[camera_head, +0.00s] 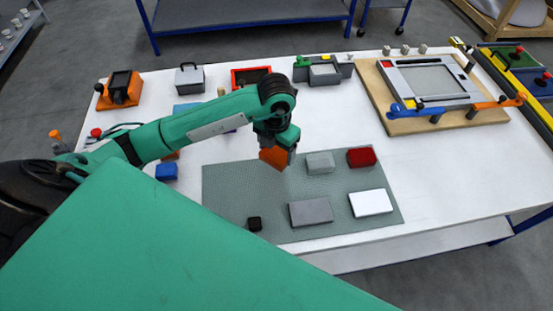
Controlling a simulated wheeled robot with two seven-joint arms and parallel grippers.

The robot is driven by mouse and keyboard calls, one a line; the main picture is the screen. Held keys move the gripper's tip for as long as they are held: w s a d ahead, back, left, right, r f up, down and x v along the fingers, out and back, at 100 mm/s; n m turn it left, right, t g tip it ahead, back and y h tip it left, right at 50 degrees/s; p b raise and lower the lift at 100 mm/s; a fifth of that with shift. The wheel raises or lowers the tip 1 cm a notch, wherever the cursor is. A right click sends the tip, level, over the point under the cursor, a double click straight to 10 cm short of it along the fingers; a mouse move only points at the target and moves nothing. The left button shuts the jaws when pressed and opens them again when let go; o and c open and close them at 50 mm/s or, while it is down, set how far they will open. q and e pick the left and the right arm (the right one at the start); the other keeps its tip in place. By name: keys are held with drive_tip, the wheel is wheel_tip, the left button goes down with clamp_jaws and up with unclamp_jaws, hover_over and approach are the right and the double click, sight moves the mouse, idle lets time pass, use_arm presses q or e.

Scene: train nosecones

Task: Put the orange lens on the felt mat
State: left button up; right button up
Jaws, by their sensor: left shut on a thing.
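My left gripper (284,146) reaches in from the left over the far edge of the grey-green felt mat (240,205). It is shut on the orange lens (274,157), a flat orange piece held tilted. The lens appears over the mat's upper part; I cannot tell whether it touches the mat. The upper part of the lens is hidden by the gripper. My right gripper is not in view.
A blue block (166,172) lies left of the mat. A framed fixture (432,82) stands at the right.

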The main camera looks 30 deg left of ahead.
use_arm(q)
wheel_tip(320, 180, down, 2)
drive_tip(key=shift+f, duration=0.2)
wheel_tip(320, 180, down, 3)
drive_tip(key=shift+f+p, duration=0.15)
drive_tip(key=shift+p, duration=0.45)
drive_tip(key=shift+f, duration=0.35)
drive_tip(key=shift+f, duration=0.25)
drive_tip(key=o, duration=1)
drive_tip(key=shift+r, duration=0.1)
drive_tip(key=shift+o, duration=0.2)
